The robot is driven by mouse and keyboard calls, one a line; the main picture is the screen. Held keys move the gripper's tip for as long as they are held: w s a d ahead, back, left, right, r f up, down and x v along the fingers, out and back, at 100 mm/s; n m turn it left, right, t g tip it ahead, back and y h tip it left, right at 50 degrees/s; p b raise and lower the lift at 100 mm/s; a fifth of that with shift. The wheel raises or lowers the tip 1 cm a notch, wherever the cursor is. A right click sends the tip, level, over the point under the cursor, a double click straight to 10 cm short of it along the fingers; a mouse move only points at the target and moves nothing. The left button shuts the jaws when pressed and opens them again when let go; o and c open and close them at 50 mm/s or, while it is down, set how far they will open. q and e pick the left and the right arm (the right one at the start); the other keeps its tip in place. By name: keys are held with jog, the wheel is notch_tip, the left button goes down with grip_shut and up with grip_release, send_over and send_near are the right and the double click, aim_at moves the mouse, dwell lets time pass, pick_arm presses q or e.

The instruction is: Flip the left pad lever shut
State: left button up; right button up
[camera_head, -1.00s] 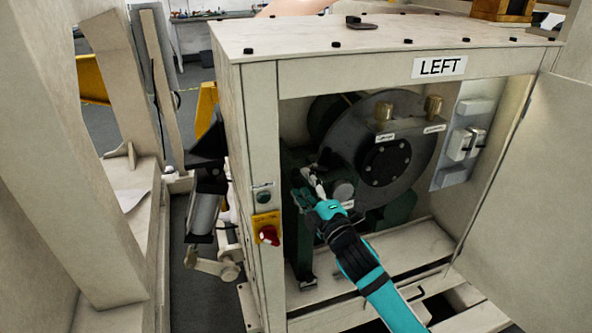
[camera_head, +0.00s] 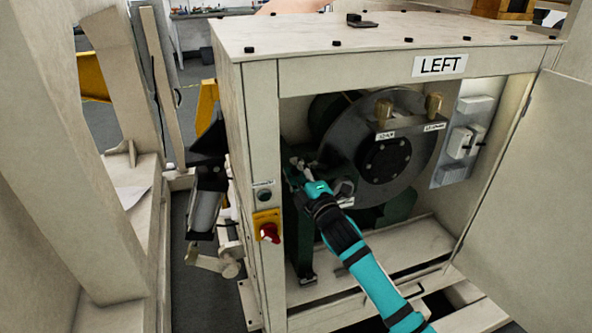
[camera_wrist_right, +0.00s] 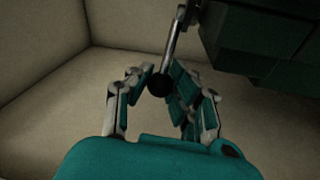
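The cabinet marked LEFT (camera_head: 262,90) stands open and holds a large grey disc (camera_head: 345,140) on a dark green frame. My right gripper (camera_head: 298,172) reaches in at the disc's lower left. In the right wrist view, a thin metal lever (camera_wrist_right: 174,40) ends in a black ball knob (camera_wrist_right: 158,84). The knob lies between the fingers of my right gripper (camera_wrist_right: 160,82), which bend in close on both sides. I cannot tell whether they press on it. In the head view the gripper hides the lever. My left gripper is out of view.
The open door (camera_head: 530,190) stands on the right. The cabinet's front opening is free around my right forearm.

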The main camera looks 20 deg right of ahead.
grip_shut()
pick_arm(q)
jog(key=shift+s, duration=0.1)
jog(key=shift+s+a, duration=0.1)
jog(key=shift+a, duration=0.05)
pick_arm(e)
jog(key=shift+f, duration=0.2)
